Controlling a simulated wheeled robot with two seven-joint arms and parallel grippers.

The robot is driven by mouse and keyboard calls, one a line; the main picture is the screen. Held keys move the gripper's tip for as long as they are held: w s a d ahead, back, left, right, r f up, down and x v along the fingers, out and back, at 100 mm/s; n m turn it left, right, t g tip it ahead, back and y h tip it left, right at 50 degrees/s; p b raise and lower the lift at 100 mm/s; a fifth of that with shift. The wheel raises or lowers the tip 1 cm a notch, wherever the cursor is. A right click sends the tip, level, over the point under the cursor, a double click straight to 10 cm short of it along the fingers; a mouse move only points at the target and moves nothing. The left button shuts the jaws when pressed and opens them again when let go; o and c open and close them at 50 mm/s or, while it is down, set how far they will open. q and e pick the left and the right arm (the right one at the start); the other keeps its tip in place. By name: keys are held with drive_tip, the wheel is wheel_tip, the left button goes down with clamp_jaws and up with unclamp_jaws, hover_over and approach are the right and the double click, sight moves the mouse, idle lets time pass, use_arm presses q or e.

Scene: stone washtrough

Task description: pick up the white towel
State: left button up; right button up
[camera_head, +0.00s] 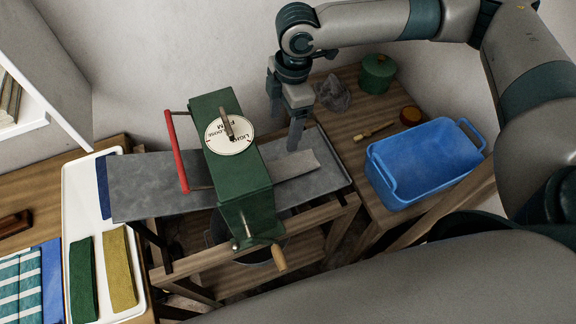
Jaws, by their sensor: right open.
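My right gripper (284,130) reaches down from the top, open and empty, close to the right side of a green wringer (242,178) with a round white label. A pale grey flat strip (298,168) lies on the dark grey tray (328,180) to the right of the wringer, below my fingers. I cannot tell whether this strip is the white towel. No other clearly white towel shows. My left gripper is out of view.
A white tray (70,205) at left holds navy, green and yellow cloths. A blue tub (425,163), grey crumpled cloth (333,93), green canister (377,74) and brush (374,132) stand or lie at right. The wringer's red handle (177,150) juts left.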

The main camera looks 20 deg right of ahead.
drive_tip(key=d, duration=0.1)
drive_tip(key=p, duration=0.5)
hover_over(281, 168)
drive_tip(key=f, duration=1.1)
drive_tip(key=shift+w+d+f, duration=0.2)
drive_tip(key=shift+w+d, duration=0.05)
drive_tip(key=shift+d, duration=0.05)
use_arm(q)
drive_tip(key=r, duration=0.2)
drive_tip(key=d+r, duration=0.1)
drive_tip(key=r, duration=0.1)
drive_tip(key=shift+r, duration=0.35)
use_arm(e)
drive_tip(key=shift+f, duration=0.4)
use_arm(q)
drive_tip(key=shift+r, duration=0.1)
use_arm(e)
drive_tip(key=shift+s+a+f+p, duration=0.15)
drive_tip(key=shift+f+p, duration=0.6)
drive_tip(key=shift+p, duration=0.05)
wheel_tip(281, 168, down, 2)
drive_tip(key=shift+s+a+p, duration=0.1)
drive_tip(key=shift+p, duration=0.5)
drive_tip(key=shift+f, duration=0.85)
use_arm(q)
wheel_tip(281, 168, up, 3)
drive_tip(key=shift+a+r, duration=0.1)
